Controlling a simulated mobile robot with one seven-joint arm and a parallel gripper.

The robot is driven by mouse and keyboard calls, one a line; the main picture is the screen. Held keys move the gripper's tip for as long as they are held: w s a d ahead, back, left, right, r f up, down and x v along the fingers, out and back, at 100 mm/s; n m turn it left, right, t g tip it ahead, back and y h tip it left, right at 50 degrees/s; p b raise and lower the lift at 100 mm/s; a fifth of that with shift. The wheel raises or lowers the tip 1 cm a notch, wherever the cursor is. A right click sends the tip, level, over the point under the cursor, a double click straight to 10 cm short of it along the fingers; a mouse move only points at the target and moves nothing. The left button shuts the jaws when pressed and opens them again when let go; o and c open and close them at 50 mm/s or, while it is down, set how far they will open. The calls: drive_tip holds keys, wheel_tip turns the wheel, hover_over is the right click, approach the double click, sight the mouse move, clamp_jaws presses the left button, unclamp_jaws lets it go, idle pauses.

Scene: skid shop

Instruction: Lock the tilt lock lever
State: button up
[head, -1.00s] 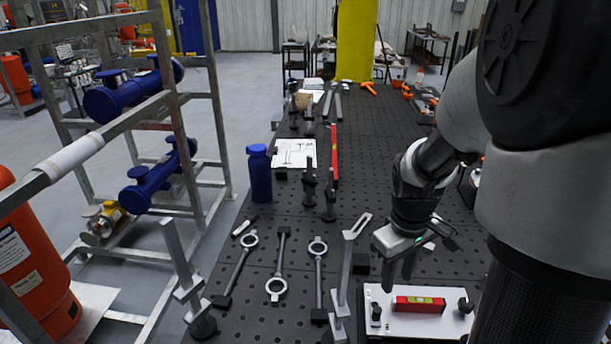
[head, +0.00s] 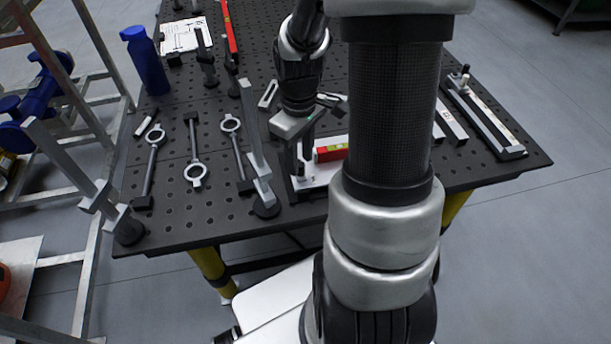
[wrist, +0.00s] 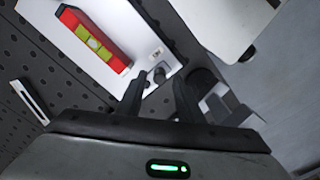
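A white plate (head: 318,178) lies at the table's front edge, partly hidden by my arm. A red level with a yellow-green vial (head: 330,150) sits on it; the level also shows in the wrist view (wrist: 92,42). My gripper (head: 301,152) points down over the plate's left end. In the wrist view my gripper (wrist: 160,82) has its fingers apart, with nothing visibly held. A small dark knob (wrist: 159,75), possibly the tilt lock lever, stands at the plate's corner by the fingertips. I cannot tell whether they touch it or which way the lever is set.
A grey bracket on a black base (head: 260,190) stands close to the plate's left side; its grey part shows near the right finger (wrist: 222,105). Ring-ended rods (head: 196,172) lie farther left. A blue bottle (head: 147,62) stands at the back left. A long rail (head: 485,120) lies at right.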

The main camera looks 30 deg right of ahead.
drive_tip(key=shift+f, duration=0.65)
drive_tip(key=c, duration=0.6)
drive_tip(key=shift+c, duration=0.2)
